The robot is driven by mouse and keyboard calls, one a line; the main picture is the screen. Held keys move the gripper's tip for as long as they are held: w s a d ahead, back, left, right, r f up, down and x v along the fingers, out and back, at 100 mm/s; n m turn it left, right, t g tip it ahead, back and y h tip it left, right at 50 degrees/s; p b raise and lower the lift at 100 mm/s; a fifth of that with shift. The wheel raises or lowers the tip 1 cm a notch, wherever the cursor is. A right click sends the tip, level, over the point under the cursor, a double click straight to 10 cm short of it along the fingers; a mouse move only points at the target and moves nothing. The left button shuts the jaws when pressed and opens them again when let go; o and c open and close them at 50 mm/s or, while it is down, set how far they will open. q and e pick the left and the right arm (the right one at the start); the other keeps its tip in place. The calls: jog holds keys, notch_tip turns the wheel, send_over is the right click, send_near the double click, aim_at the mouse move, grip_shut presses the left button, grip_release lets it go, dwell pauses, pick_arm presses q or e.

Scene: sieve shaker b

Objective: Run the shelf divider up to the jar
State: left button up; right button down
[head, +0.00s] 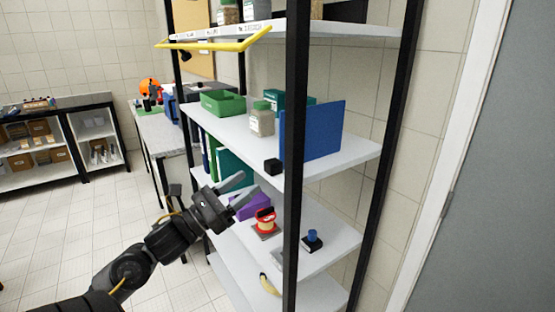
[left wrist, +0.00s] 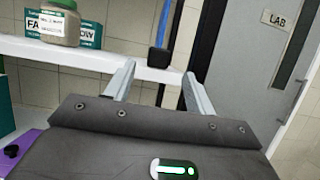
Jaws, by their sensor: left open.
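The shelf divider (head: 322,129) is an upright blue panel on the white middle shelf (head: 345,160), partly behind a black post. A black block (head: 273,166) sits at the shelf's front edge near it; it also shows in the left wrist view (left wrist: 158,58). The jar (head: 262,121), with a green lid and a label, stands left of the divider with a gap between; it is at upper left in the left wrist view (left wrist: 60,26). My left gripper (head: 243,187) is open and empty, below and in front of the shelf edge, pointing towards the block. My right gripper is out of view.
A black upright post (head: 296,90) stands at the shelf's front. A green bin (head: 222,103) and a teal box lie beyond the jar.

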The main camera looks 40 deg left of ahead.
aim_at(278, 159)
pick_arm(q)
jog(key=p+x, duration=0.4)
jog(key=x, duration=0.5)
jog(key=shift+w+r, duration=0.2)
jog(key=shift+w, duration=0.1)
jog(key=shift+w+d+p, duration=0.2)
jog(key=shift+w+p, duration=0.2)
jog(key=shift+w, duration=0.15)
jog(key=shift+c, duration=0.4)
